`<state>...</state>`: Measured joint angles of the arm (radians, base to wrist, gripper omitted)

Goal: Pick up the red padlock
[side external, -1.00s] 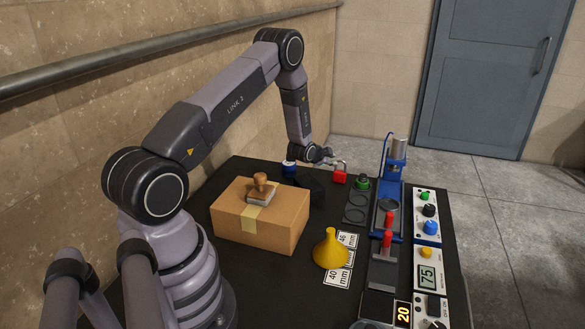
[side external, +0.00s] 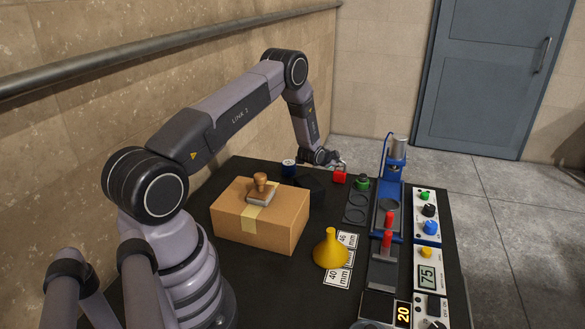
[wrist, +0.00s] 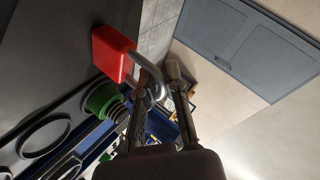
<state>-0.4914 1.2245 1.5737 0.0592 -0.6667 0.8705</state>
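The red padlock (side external: 340,177) stands at the far edge of the dark table, with its silver shackle up. In the wrist view its red body (wrist: 113,52) is at the upper left, and the shackle curves toward my fingertips. My gripper (wrist: 160,70) is open, with a gap between its two fingers. The shackle's end lies at the fingertips and overlaps the left finger in the picture. I cannot tell if it touches either finger. In the side view my gripper (side external: 334,161) is low, just left of and above the padlock's body.
A green-topped part (side external: 362,184) stands just right of the padlock and also shows in the wrist view (wrist: 103,101). A blue press (side external: 385,195) is further right. A cardboard box (side external: 255,230) with a stamp (side external: 261,190) and a yellow funnel (side external: 330,250) are nearer the camera.

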